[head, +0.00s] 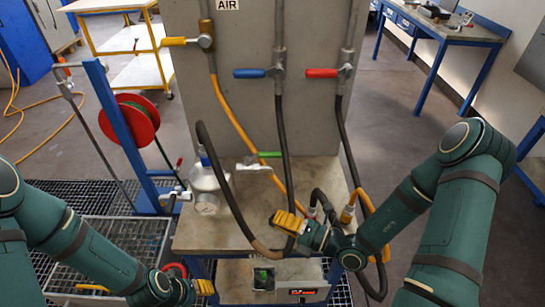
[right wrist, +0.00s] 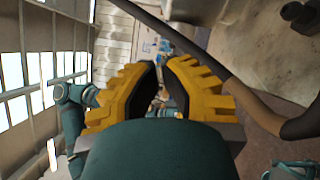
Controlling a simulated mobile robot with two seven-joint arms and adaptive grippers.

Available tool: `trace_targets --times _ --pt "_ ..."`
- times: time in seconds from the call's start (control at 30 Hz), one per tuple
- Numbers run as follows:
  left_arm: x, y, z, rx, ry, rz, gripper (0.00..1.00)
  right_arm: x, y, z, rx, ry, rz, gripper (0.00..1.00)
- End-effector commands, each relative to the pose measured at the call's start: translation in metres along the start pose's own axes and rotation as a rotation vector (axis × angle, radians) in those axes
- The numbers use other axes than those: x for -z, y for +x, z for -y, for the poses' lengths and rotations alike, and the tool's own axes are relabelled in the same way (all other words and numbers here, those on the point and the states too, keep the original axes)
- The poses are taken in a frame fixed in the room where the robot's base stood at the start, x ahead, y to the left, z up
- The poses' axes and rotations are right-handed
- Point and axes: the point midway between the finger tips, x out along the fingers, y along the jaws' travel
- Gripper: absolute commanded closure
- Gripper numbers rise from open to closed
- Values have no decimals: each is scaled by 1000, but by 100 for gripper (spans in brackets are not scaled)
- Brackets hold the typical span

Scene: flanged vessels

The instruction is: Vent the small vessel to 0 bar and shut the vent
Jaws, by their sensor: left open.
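The small silver vessel (head: 207,183) stands on the bench top, with a pale round fitting on its front and a blue part on top. A green lever (head: 269,154) and a grey lever (head: 254,167) are to its right; I cannot tell which is the vent. My right gripper (head: 287,220) is over the bench, right of and nearer than the vessel. In the right wrist view its yellow fingers (right wrist: 159,88) are apart with nothing between them. My left gripper (head: 205,287) is open, low in front of the bench; its fingers show only partly.
A grey panel (head: 255,120) behind carries a yellow handle (head: 180,41), a blue handle (head: 250,73) and a red handle (head: 322,72). A black hose (head: 225,203) loops close by my right gripper; orange hoses hang nearby. A red hose reel (head: 129,121) is at left.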

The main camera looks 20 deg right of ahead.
Motion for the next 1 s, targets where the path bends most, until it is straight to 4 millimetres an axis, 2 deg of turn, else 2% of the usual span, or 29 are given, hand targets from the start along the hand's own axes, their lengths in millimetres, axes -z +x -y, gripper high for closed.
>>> trace_targets --times 0.03,0.13,0.2,0.33,0.47,0.87,1.0 --pt "1 -7 -3 0 -1 -1 53 -23 -6 -5 0 49 102 100" --pt "2 -11 -4 0 -2 -1 53 -52 -17 -6 -5 111 244 100" --pt "2 -12 -4 1 -2 -2 53 -63 -21 -6 -10 133 297 100" --pt "2 -11 -4 1 -3 -2 53 -70 -18 -5 -13 142 323 100" --pt "2 -10 -4 1 -2 -1 53 -74 -1 -5 -16 140 319 100" --pt "0 -8 -3 0 -1 2 53 -97 73 -4 -15 139 316 100" --pt "0 -7 -2 0 0 3 53 -117 82 -2 -13 137 320 100"
